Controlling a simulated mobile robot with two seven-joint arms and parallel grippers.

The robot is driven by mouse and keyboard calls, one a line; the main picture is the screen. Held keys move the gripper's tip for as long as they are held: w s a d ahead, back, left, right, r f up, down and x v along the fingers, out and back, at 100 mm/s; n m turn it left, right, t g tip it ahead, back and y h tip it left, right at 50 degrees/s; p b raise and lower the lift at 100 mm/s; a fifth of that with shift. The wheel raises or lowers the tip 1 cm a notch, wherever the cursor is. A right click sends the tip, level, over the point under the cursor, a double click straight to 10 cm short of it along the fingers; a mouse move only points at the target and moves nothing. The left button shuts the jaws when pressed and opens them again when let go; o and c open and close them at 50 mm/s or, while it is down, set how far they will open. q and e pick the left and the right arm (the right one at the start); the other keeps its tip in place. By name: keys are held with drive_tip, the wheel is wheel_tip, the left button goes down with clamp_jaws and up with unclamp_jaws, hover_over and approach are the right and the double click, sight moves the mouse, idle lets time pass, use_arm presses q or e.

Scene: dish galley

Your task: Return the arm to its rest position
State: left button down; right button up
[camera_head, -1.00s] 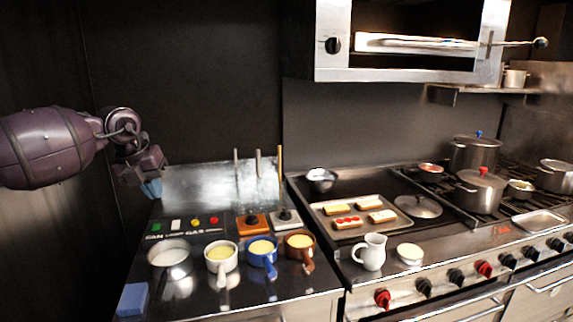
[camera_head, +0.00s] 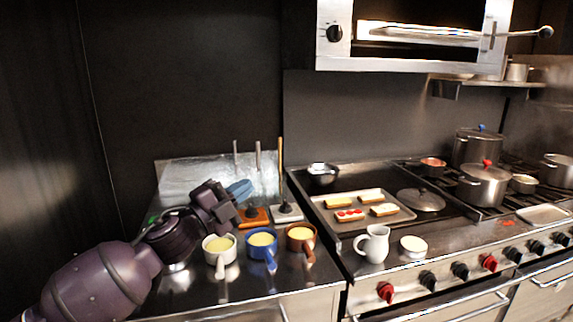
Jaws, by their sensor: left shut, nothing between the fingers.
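My left gripper (camera_head: 240,190) is at the end of my purple left arm, which comes in from the lower left. It is shut and empty, with bluish fingers pointing right and slightly up. It is in front of the back panel of the left counter, above and behind the white and blue handled cups. My arm hides part of the left counter. My right gripper is out of view.
A white cup (camera_head: 219,255), a blue cup (camera_head: 262,246) and a brown cup (camera_head: 300,240) stand on the counter. A tray of toasts (camera_head: 333,225), a white pitcher (camera_head: 374,243) and pots (camera_head: 484,187) stand on the stove at right. An oven (camera_head: 333,62) hangs above.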

use_arm(q)
drive_tip(key=s+a+f+n+t+y+b, duration=0.1)
drive_tip(key=s+a+f+n+y, duration=0.25)
drive_tip(key=f+n, duration=0.45)
drive_tip(key=s+a+f+n+y+b, duration=0.1)
drive_tip(key=s+a+f+n+y, duration=0.25)
drive_tip(key=f, duration=0.75)
drive_tip(key=s+a+f+n+t+y+b, duration=0.15)
drive_tip(key=s+a+f+n+y, duration=0.3)
drive_tip(key=f, duration=0.55)
drive_tip(key=s+a+f+n+g+y+b, duration=0.1)
drive_tip(key=s+a+f+n+g+y, duration=0.1)
drive_tip(key=s+f, duration=0.8)
drive_tip(key=s+a+f+n+g+y+b, duration=0.1)
drive_tip(key=s+a+f+n+g, duration=0.3)
drive_tip(key=s+f, duration=0.7)
drive_tip(key=shift+s+a+n+y+b, duration=0.25)
drive_tip(key=shift+a+n+y+b, duration=0.2)
drive_tip(key=shift+n+y, duration=0.35)
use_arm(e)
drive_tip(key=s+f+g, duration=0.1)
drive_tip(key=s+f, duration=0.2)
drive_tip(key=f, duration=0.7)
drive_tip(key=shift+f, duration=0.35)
